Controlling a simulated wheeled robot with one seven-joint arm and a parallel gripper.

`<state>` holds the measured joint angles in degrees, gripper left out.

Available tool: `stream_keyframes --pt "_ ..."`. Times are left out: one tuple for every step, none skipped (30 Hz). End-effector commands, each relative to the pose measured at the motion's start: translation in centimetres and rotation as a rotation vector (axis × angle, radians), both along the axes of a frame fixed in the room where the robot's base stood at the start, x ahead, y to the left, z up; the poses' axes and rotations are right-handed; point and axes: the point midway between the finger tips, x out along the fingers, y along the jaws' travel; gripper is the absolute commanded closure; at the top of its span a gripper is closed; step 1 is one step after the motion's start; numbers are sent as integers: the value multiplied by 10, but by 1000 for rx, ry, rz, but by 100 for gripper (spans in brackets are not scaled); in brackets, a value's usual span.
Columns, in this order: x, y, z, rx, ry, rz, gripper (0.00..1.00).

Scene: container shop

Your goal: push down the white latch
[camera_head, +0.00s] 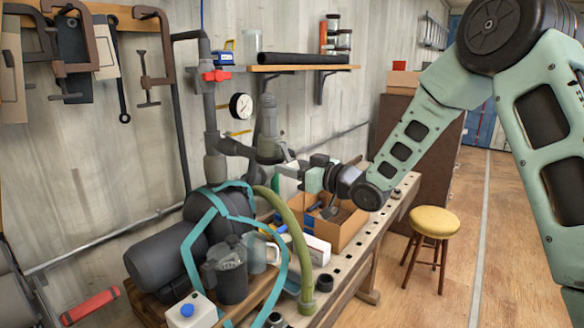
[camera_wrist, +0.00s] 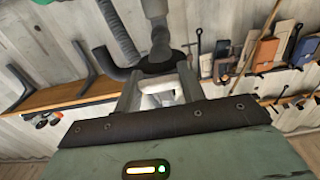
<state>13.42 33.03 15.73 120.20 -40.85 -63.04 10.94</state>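The white latch (camera_wrist: 160,86) shows in the wrist view, between and just beyond my two grey fingers, below a dark collar on the grey pipework. Part of it is hidden behind the fingers and the gripper's edge. My gripper (camera_head: 284,163) is at the pipe fitting (camera_head: 268,135) in the head view, reaching in from the right. In the wrist view my gripper (camera_wrist: 162,82) has its fingers apart, one on each side of the latch. I cannot tell whether they touch it. The latch is not clear in the head view.
A pump with teal straps (camera_head: 215,215), a green hose (camera_head: 298,240) and a dark jug (camera_head: 228,270) crowd the bench below. A cardboard box (camera_head: 348,232) sits under my arm. A pressure gauge (camera_head: 241,106) and wall shelf (camera_head: 290,69) are near. A stool (camera_head: 433,222) stands right.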

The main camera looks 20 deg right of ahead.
Motion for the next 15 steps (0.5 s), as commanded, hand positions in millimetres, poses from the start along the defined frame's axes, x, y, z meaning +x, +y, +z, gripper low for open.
stream_keyframes --pt "0 0 0 0 0 0 83" --pt "0 0 0 1 -1 0 83" --pt "0 0 -1 1 -2 0 83" --pt "0 0 -1 2 -3 0 83" --pt "0 0 -2 4 -6 0 83" --pt "0 0 -3 7 -10 0 83" --pt "1 1 -4 10 -14 0 83" --pt "1 1 -5 14 -19 0 83" --pt "2 1 -6 19 -26 0 83" --pt "2 1 -7 24 -33 0 83" --pt "2 1 -8 29 -41 -1 83" --pt "3 2 -9 36 -53 0 83" --pt "3 2 -9 43 -63 0 83" --pt "4 2 -10 49 -72 0 83" --pt "4 3 -11 57 -83 0 83"
